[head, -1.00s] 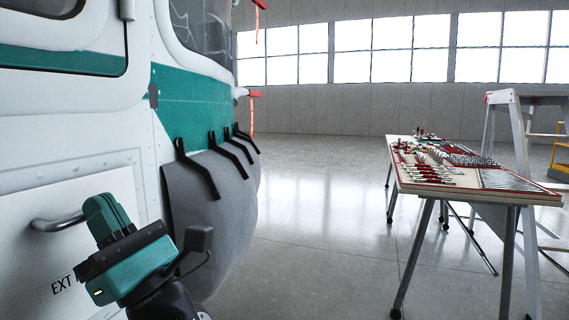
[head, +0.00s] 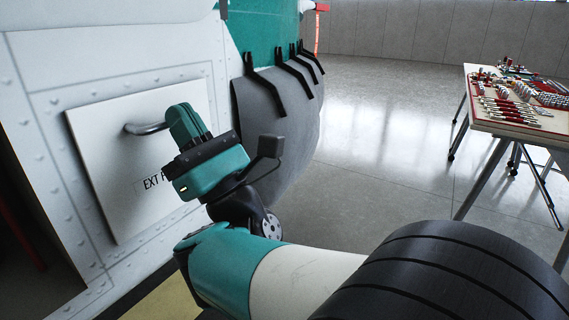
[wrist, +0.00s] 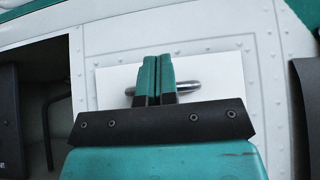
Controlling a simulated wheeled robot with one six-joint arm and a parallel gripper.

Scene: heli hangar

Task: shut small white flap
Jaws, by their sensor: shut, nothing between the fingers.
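The small white flap (head: 105,165) is a square panel on the helicopter's side, with a metal bar handle (head: 145,129) and black lettering starting "EXT". A thin shadowed edge shows along its left and lower sides; I cannot tell whether it sits fully flush. My gripper (head: 183,122), teal and black, is shut and empty in front of the flap's right part, by the handle's right end. In the wrist view, the shut fingers (wrist: 157,77) cover the middle of the handle (wrist: 187,86), and the flap (wrist: 218,70) shows around them. Contact with the handle cannot be told.
A grey cover with black straps (head: 275,120) bulges from the fuselage right of the flap. A tool table (head: 515,118) stands at the far right. The polished floor (head: 385,140) between is clear. A dark opening (wrist: 30,100) lies left of the flap in the wrist view.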

